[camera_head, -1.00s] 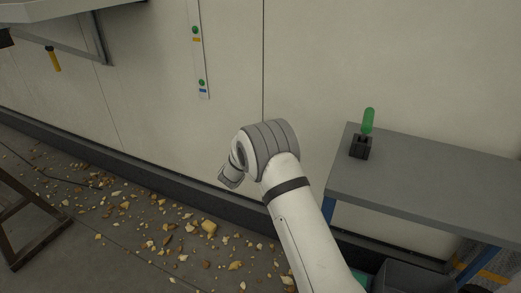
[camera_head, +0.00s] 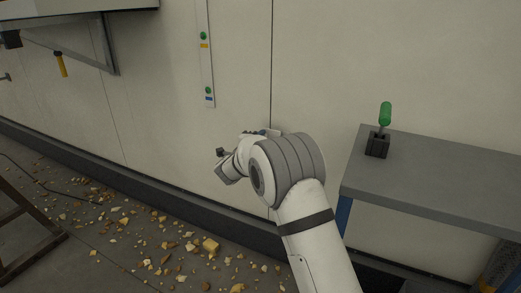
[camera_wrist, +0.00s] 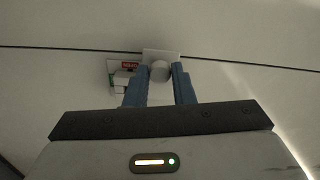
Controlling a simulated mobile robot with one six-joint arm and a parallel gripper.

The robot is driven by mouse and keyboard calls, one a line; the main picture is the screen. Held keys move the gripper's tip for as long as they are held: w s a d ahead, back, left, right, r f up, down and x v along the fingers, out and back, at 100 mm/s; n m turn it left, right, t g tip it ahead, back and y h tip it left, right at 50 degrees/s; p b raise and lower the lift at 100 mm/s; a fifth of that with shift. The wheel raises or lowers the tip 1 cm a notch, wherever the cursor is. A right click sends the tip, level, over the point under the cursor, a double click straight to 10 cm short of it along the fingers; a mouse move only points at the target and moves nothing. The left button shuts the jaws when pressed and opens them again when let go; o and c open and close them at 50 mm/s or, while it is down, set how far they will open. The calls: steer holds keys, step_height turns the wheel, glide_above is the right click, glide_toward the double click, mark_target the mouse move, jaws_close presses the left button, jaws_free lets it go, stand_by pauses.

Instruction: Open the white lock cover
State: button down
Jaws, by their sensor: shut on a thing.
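In the wrist view, the white lock cover (camera_wrist: 160,73) is a small rounded white piece in front of a pale plate on the wall. My gripper (camera_wrist: 159,68) has its two blue fingers on either side of it and is shut on it. The fingers hide the sides of the cover. In the head view, my arm and wrist are close to the wall beside the vertical seam, and they hide most of the gripper and the lock cover.
A small white box with red and green labels (camera_wrist: 122,78) is just left of the fingers. A labelled strip (camera_head: 206,55) hangs on the wall. Rubble (camera_head: 210,245) litters the floor.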

steer(key=shift+d+r+m+b, duration=0.1)
steer(key=shift+r+m+b, duration=0.3)
steer(key=shift+m, duration=0.5)
steer(key=shift+d+r+m+b, duration=0.1)
steer(key=shift+r+m+b, duration=0.1)
steer(key=shift+m+b, duration=0.5)
steer(key=shift+m, duration=0.3)
steer(key=c, duration=1.2)
jaws_free()
steer(key=shift+r, duration=0.1)
steer(key=shift+c, duration=0.2)
steer(key=p+v, duration=0.3)
steer(key=v, duration=0.5)
